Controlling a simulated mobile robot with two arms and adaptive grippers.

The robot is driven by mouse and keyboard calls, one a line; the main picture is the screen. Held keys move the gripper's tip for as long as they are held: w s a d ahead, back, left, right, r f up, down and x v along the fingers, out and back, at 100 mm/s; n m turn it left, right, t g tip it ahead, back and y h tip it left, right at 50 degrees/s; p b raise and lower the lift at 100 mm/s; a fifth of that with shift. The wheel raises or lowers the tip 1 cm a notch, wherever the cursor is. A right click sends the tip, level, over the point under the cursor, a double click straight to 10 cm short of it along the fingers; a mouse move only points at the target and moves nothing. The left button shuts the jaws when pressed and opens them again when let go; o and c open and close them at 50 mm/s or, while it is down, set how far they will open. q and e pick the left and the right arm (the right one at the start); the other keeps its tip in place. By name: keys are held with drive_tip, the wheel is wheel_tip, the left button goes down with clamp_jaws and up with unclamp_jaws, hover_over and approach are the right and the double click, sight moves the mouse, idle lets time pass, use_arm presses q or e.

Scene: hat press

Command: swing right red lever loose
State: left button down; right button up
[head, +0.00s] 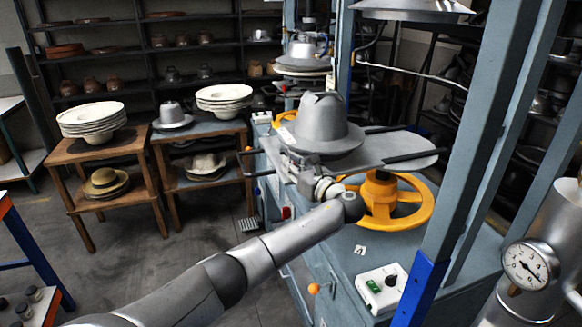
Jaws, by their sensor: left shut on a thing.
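My left arm reaches in from the bottom left. My left gripper (291,157) is at the front left of the hat press, just below the grey hat-shaped form (325,125). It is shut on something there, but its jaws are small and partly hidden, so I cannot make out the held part. A small red part (286,213) shows on the press's side below the gripper; I cannot tell whether it is a lever. Orange-red knobs show at the press's left (249,149) and low on its front (314,288). My right gripper is not in view.
A yellow handwheel (427,205) lies just right of my left wrist. A control box (383,288) with a green button sits on the press bench. Blue-grey uprights (490,140) and a gauge (530,265) stand at right. Wooden stands (100,150) with hats are at left, with clear floor before them.

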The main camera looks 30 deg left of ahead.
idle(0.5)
use_arm(q)
drive_tip(key=c, duration=1.3)
unclamp_jaws()
drive_tip(key=shift+c, duration=0.2)
drive_tip(key=v, duration=1.2)
